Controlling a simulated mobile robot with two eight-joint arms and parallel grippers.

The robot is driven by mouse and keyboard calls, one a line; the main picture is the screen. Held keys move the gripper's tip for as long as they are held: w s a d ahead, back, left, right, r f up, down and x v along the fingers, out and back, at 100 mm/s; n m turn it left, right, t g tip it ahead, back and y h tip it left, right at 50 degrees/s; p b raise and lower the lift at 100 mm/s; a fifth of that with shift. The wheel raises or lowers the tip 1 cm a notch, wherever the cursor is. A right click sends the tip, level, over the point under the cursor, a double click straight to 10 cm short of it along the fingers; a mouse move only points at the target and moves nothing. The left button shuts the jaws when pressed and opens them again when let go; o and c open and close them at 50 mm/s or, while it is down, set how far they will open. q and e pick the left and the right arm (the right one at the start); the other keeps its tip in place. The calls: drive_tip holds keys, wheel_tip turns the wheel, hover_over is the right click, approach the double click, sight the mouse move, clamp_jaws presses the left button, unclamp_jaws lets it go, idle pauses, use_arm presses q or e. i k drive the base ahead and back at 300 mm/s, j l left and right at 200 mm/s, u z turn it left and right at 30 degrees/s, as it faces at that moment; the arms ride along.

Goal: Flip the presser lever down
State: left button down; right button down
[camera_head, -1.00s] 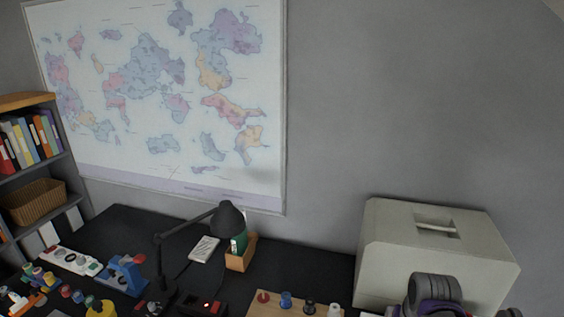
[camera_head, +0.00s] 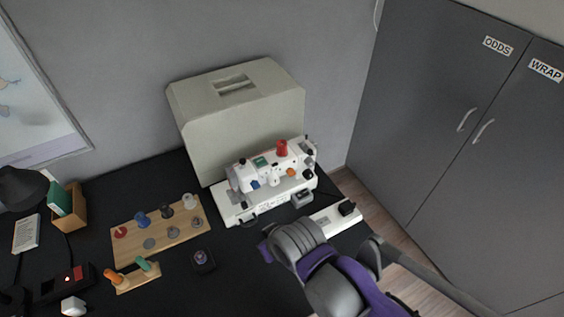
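A small white sewing machine (camera_head: 244,205) stands on the dark desk, right of centre. It carries a red spool (camera_head: 281,148) on top and blue, orange and black knobs on its body. The presser lever is too small to tell apart from the other parts, so its position cannot be read. Part of my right arm (camera_head: 335,290), grey and purple, reaches in from the bottom right in front of the machine, apart from the knobs. No gripper fingers can be made out on it. My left arm and gripper are out of view.
A pale machine cover (camera_head: 238,115) stands behind the machine. A wooden peg board (camera_head: 136,242) and a dark box with a red light (camera_head: 66,284) lie to the left. Grey cupboards (camera_head: 440,110) stand at the right.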

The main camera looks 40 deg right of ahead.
sight(242, 161)
drive_tip(key=z, duration=0.7)
